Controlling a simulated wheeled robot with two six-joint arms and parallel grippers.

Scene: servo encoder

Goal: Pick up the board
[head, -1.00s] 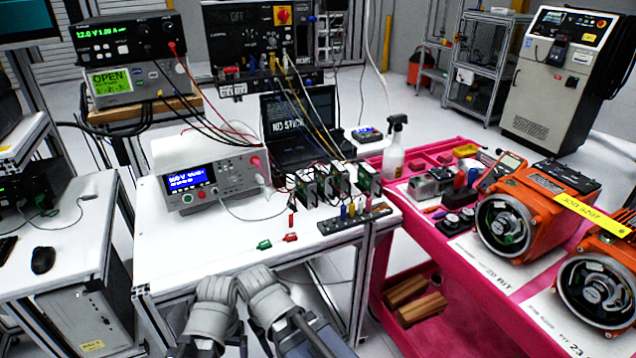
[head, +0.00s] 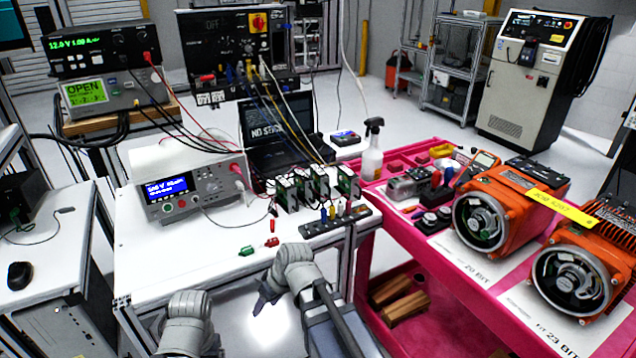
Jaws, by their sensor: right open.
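Several green circuit boards (head: 347,182) stand upright in a row at the right rear of the white workbench (head: 150,262), beside the dark connector strip (head: 337,222). I cannot tell which one the task means.
Green and red clips (head: 247,251) lie on the bench near its front. A bench meter (head: 190,185) and a laptop (head: 275,125) stand behind, with cables draped toward the boards. A pink cart (head: 400,255) with orange motors (head: 500,210) is at the right.

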